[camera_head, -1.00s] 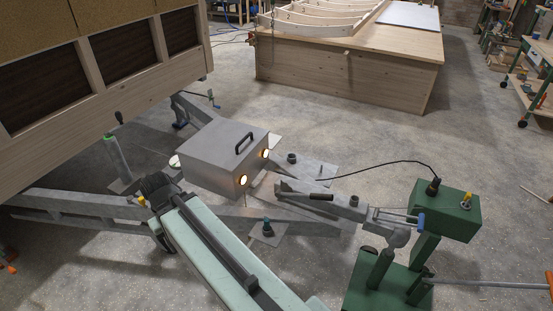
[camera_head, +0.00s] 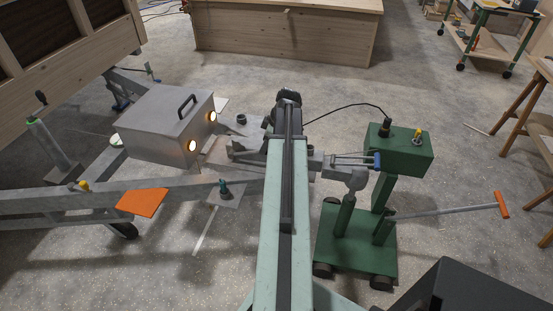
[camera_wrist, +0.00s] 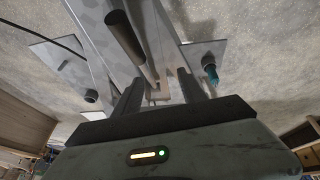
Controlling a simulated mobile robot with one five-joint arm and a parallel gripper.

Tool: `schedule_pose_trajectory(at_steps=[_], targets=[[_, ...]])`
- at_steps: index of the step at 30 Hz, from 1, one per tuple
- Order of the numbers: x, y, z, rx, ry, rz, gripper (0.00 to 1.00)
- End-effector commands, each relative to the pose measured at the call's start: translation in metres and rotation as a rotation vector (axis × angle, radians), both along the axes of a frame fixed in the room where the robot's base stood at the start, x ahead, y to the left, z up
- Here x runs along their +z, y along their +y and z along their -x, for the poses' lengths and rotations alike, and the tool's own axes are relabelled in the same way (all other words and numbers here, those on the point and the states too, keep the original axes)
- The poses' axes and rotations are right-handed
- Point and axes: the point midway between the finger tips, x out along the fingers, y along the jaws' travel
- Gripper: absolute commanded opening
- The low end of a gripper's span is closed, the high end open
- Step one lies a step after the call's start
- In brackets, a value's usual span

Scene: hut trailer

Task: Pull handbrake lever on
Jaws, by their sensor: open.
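The handbrake lever shows in the wrist view as a dark cylindrical grip (camera_wrist: 124,36) on a thin grey rod. It rises from the grey trailer drawbar (camera_wrist: 92,30). My gripper (camera_wrist: 160,84) is open, its two dark fingers pointing toward the lever. The rod's lower end appears between the fingertips, and the grip extends beyond them in the picture; I see no clear contact. In the head view my arm's dark end (camera_head: 287,98) is over the drawbar, and my arm hides the lever. The drawbar's coupling end (camera_head: 338,164) shows to the right of my arm.
A metal box (camera_head: 165,122) with two lit lamps sits left of my arm. A green wheeled mover (camera_head: 400,150) with an orange-ended handle (camera_head: 502,204) stands at the right. An orange plate (camera_head: 142,202) is at the left. Concrete floor (camera_head: 240,85) is open beyond the drawbar.

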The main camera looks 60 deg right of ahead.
Motion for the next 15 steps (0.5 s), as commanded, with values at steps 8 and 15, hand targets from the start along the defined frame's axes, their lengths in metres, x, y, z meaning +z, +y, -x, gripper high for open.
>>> schedule_pose_trajectory(at_steps=[8,15], targets=[[-0.005,-0.056,0.055,0.03,-0.048,0.068,0.49],[-0.018,-0.056,0.05,0.03,-0.047,0.068,0.49]])
